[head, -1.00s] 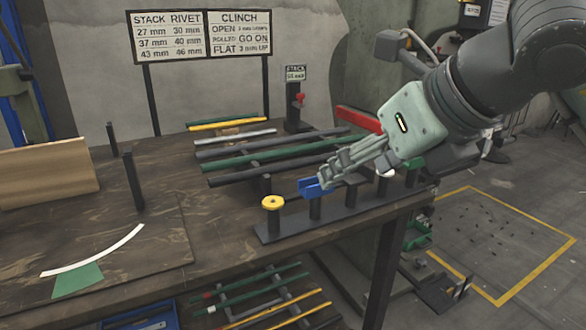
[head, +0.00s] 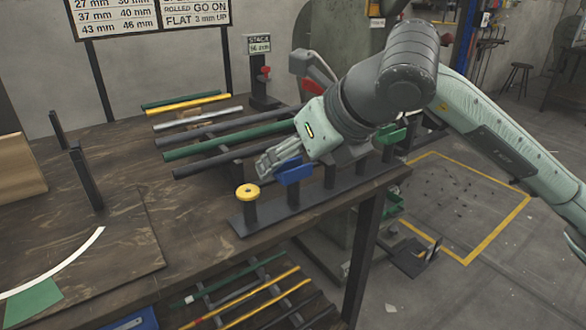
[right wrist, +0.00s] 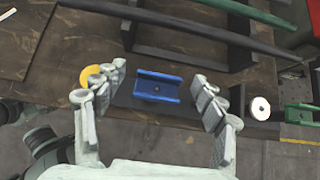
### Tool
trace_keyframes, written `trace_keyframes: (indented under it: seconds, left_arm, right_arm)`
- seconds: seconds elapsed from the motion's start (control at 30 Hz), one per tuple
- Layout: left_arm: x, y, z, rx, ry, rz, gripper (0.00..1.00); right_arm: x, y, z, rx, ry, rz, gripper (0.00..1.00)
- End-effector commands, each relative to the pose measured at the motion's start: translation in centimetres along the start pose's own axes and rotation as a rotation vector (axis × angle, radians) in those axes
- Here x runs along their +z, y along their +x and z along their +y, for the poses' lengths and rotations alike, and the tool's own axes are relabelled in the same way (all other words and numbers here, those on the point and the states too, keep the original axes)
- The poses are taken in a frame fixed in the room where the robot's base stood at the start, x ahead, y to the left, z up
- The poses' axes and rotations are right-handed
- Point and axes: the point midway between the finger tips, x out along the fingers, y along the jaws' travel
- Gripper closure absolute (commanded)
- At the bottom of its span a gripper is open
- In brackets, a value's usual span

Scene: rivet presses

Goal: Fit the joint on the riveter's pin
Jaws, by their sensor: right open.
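A blue U-shaped joint (head: 294,172) sits on one post of the dark rack near the bench's front edge. It also shows between my fingers in the right wrist view (right wrist: 157,87). My right gripper (head: 270,163) is open right by the blue joint, its fingers spread to both sides of it in the wrist view (right wrist: 160,76). I cannot tell whether the fingers touch it. A yellow round piece (head: 248,191) tops the post to the left, and a green joint (head: 390,135) sits farther right. A pale round piece (right wrist: 260,108) shows between blue and green. My left gripper is out of view.
Long bars (head: 228,140) lie on a rack behind the posts. The bench top (head: 130,200) at left is mostly clear. More bars lie on a shelf (head: 245,298) below.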

Motion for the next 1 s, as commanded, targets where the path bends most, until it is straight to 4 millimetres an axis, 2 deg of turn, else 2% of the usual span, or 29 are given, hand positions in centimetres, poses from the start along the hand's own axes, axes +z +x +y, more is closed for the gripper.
trace_keyframes:
  seconds: [0.27, 0.63, 1.0]
  left_arm:
    - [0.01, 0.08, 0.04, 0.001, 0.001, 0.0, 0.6]
    - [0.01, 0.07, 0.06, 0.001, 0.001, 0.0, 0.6]
    - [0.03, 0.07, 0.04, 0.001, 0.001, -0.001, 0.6]
  right_arm:
    - [0.01, 0.3, 0.01, 0.0, 0.0, -0.001, 0.31]
    - [0.01, 0.27, 0.0, 0.0, 0.0, -0.001, 0.76]
    - [0.53, -0.19, -0.02, -0.001, 0.0, -0.002, 0.76]
